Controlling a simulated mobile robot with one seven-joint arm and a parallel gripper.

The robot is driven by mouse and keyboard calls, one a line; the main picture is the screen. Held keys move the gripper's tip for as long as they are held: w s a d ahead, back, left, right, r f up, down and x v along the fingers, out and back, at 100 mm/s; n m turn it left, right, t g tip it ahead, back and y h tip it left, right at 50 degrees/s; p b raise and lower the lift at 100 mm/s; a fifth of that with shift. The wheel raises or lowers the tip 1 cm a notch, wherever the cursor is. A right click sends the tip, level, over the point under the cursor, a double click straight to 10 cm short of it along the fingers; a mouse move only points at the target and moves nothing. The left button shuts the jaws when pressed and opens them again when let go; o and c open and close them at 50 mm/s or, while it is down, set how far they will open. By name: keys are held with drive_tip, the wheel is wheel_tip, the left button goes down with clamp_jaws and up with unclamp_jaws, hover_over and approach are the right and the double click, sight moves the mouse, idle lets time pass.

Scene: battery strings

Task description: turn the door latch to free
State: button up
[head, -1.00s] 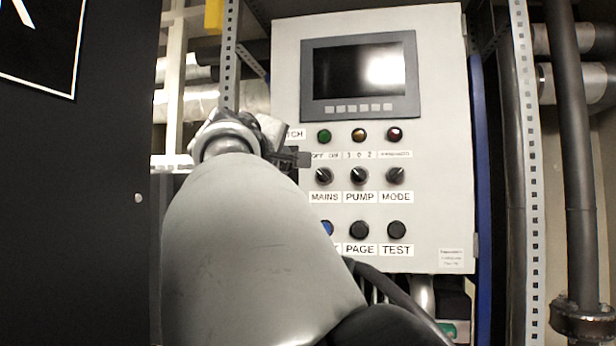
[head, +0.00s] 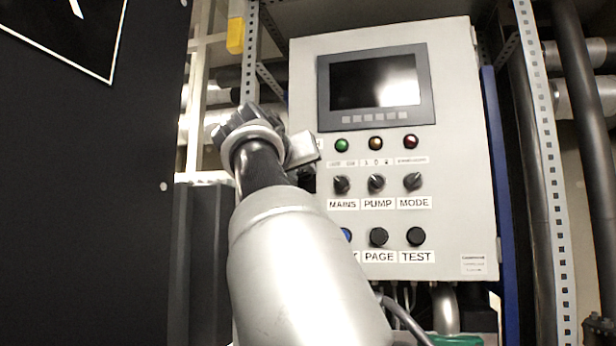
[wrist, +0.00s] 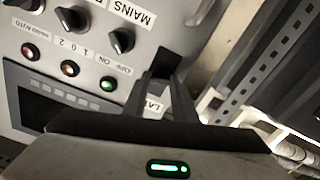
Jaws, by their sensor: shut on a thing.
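The door latch (wrist: 167,63) is a dark piece at the edge of the grey control cabinet (head: 455,120). In the upside-down wrist view it shows at my fingertips, mostly covered by them. My gripper (wrist: 164,82) is shut on the latch, with a dark finger on each side. A partly covered label starting "LAT" (wrist: 154,106) shows between the fingers. In the head view my wrist hides the latch and most of the gripper at the cabinet's left edge. The latch's exact angle cannot be told.
The cabinet carries a dark screen (head: 375,82), several lamps, and knobs marked MAINS (head: 342,185), PUMP (head: 376,184) and MODE (head: 412,182), close right of my wrist. A black panel (head: 80,200) stands at the left. A perforated metal post (head: 545,170) stands at the right.

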drive_tip(key=shift+r+m, duration=0.1)
drive_tip(key=shift+m, duration=1.5)
drive_tip(key=shift+b, duration=0.3)
drive_tip(key=o, duration=1)
drive_tip(key=shift+o, duration=0.2)
drive_tip(key=shift+s, duration=0.2)
drive_tip(key=s+a+b, duration=0.3)
drive_tip(key=s+b, duration=0.4)
drive_tip(key=s, duration=0.9)
drive_tip(key=shift+s+a, duration=0.15)
drive_tip(key=shift+s, duration=0.25)
